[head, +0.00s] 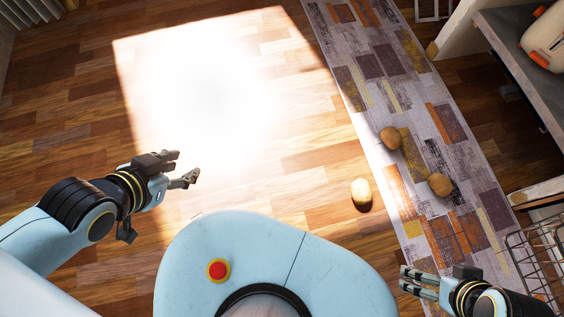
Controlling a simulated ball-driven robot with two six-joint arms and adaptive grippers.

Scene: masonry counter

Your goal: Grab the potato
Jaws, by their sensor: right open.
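Three potato-like lumps lie below me. A pale one (361,191) lies on the wooden floor in the sunlight, just left of the rug. Two brown ones lie on the rug: one (391,138) farther up, the other (440,184) lower and to the right. My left gripper (188,166) is at the left over the floor, its fingers apart and empty, well away from all three. My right gripper (403,278) is at the lower right over the rug edge, open and empty, below the lumps and apart from them.
A patterned rug (372,65) runs diagonally down the right side. A wire basket (540,255) stands at the right edge, near my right arm. A grey shelf (510,50) at the upper right holds a cream and orange object (548,38).

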